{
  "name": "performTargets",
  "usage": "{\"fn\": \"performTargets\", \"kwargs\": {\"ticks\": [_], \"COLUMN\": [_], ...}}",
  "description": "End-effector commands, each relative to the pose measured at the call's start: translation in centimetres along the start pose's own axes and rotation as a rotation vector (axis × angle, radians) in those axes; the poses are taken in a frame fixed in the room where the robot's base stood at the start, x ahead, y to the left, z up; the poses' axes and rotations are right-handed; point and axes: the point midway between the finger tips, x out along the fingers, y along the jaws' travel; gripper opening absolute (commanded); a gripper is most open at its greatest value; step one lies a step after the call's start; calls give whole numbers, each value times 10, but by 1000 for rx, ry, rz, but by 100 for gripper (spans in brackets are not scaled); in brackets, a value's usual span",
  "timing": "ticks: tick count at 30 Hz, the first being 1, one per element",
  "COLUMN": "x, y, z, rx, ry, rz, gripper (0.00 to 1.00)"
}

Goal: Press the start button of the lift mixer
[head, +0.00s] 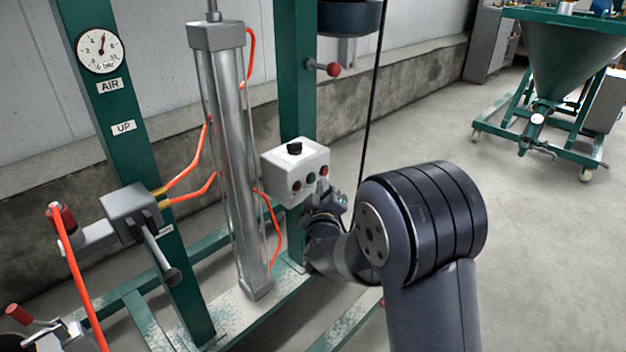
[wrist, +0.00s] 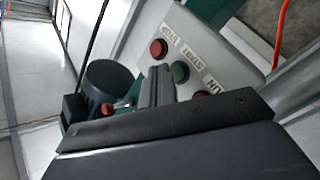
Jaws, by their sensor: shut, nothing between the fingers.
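The control box (head: 282,165) is a light grey box on the green post of the lift mixer, with a black knob on top and a row of buttons on its front. In the wrist view a red button (wrist: 158,48), a green button (wrist: 180,71) labelled START and a third, partly hidden dark red button (wrist: 203,95) show on the box (wrist: 212,55). My gripper (wrist: 160,72) is shut and empty, its fingertips close to the green and red buttons; I cannot tell whether they touch. In the head view my gripper (head: 326,192) is small beside the box front, partly behind my wrist.
A steel cylinder (head: 230,150) with orange hoses stands left of the box, and a green post with a pressure gauge (head: 101,50) farther left. A black cable hangs right of the box. A green wheeled hopper (head: 570,60) stands at the back right. The floor between is clear.

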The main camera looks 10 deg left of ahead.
Motion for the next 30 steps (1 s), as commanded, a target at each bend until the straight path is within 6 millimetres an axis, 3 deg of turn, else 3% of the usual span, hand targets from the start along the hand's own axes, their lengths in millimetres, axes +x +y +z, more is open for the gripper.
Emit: {"fn": "performTargets", "kwargs": {"ticks": [30], "x": [6], "y": [-4], "z": [-4], "rx": [0], "ry": [0], "rz": [0], "gripper": [0]}}
